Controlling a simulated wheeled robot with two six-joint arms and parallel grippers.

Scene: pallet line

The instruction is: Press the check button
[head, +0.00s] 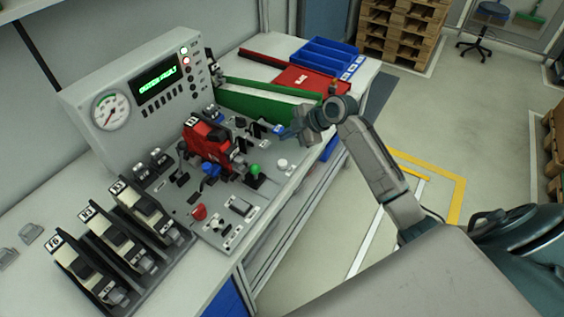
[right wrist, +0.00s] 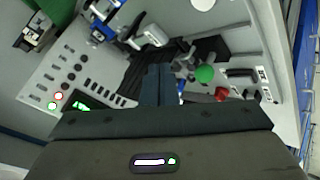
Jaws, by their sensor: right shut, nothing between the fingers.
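The slanted control panel (head: 225,222) on the bench carries several controls, and I cannot read which one is labelled check. A white round button (head: 282,163) sits near its right edge; it also shows at the top of the right wrist view (right wrist: 203,4). A green ball knob (head: 254,169) stands to its left and shows in the right wrist view (right wrist: 205,73). A red button (head: 199,212) is lower on the panel. My right gripper (head: 287,133) is above the panel's far right part, shut and empty; its closed fingers show in the right wrist view (right wrist: 158,85). My left gripper is out of view.
A red unit (head: 208,140) stands on the panel. Behind is a grey console (head: 95,88) with a gauge, a green-lit display and indicator lamps. Black-and-cream modules (head: 97,255) stand at the front left. Blue bins (head: 325,58) and a red box (head: 300,79) are at the back right.

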